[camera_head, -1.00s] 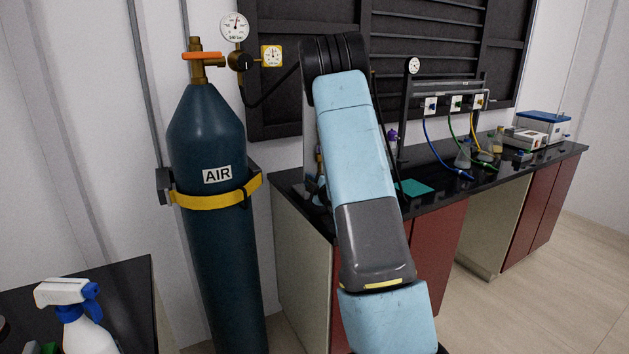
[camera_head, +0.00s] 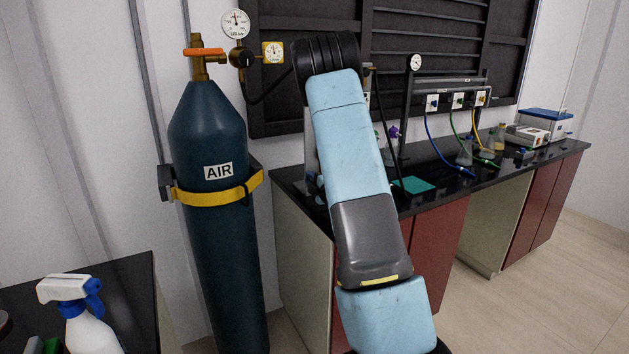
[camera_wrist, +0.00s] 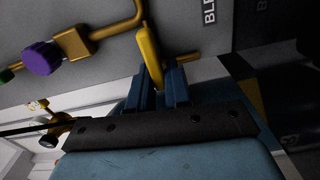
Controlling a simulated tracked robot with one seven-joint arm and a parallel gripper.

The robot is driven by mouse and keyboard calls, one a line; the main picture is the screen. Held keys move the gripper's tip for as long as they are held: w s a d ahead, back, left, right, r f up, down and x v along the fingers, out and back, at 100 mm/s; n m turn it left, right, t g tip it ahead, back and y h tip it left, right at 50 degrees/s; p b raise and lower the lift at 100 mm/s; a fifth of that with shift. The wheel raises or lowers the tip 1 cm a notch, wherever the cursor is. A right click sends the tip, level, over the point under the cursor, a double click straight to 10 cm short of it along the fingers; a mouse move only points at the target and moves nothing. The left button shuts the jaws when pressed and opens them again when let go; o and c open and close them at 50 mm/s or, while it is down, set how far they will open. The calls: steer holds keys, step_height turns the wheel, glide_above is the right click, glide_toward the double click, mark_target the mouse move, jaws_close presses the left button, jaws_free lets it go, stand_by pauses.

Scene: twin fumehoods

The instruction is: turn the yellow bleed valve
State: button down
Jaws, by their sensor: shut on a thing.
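The yellow bleed valve handle (camera_wrist: 150,58) shows in the wrist view as a flat yellow lever, tilted, in front of a grey panel. My gripper (camera_wrist: 162,76) is shut on the near end of this handle, which sits between the two dark blue fingers. A brass stem (camera_wrist: 183,57) sticks out to the right behind the handle. A partly cut-off label starting "BL" (camera_wrist: 209,12) is on the panel above right. In the head view my arm hides the gripper and the yellow handle.
A purple knob (camera_wrist: 40,58) on brass piping is left of the handle. In the head view a strapped AIR cylinder (camera_head: 208,130) stands left of my arm. A black bench (camera_head: 455,185) with flasks and hoses is to the right; a spray bottle (camera_head: 85,320) is at lower left.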

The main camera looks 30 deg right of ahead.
steer(key=c, duration=1.2)
jaws_free()
steer(key=shift+a+f, duration=0.1)
steer(key=shift+o, duration=0.2)
steer(key=shift+s, duration=0.1)
steer(key=s, duration=1.3)
steer(key=shift+s+d, duration=0.25)
steer(key=shift+s, duration=0.05)
